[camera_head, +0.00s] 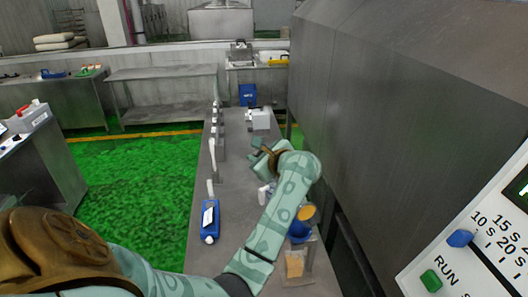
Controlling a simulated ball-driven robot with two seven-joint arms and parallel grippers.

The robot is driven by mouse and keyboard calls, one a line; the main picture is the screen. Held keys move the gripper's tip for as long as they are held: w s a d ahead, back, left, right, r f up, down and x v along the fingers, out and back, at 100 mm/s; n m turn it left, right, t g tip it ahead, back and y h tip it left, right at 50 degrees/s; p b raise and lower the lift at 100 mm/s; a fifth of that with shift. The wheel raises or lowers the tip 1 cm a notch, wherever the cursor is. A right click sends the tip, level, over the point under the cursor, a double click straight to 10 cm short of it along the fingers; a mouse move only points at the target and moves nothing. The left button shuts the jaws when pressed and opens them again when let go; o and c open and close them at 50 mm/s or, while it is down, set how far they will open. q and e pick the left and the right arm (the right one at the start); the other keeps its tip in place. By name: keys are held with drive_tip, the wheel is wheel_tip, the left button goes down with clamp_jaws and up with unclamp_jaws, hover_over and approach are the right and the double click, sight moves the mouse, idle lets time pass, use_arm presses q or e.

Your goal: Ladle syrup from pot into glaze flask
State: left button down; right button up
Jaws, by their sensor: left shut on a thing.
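My left arm crosses the narrow steel table, and its gripper (261,157) is over the table's right half. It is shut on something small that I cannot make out. An amber round thing (307,213) and a blue vessel (297,233) are partly hidden beside my forearm; I cannot tell which is the pot. A small white container (263,194) is below the gripper, close to my forearm. I cannot make out a ladle or clearly identify the glaze flask. My right gripper is not in view.
The steel table (232,178) has free room in its middle. White upright items (212,150) line its left edge, and a white box (260,119) is farther back. A large grey machine (400,110) walls off the right, with a control panel (490,235) in front.

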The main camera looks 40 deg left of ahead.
use_arm(q)
drive_tip(key=s+a+f+n+t+h+b, duration=0.1)
drive_tip(key=s+a+f+n+h+b, duration=0.1)
drive_tip(key=f+b, duration=0.6)
drive_tip(key=s+a+f+n+t+h+b, duration=0.1)
drive_tip(key=s+a+f+n+h+b, duration=0.1)
drive_tip(key=f+b, duration=0.6)
drive_tip(key=shift+s+a+n+t+h, duration=0.35)
drive_tip(key=shift+s+a+h, duration=0.55)
drive_tip(key=shift+a, duration=0.75)
drive_tip(key=shift+s, duration=0.1)
idle(0.9)
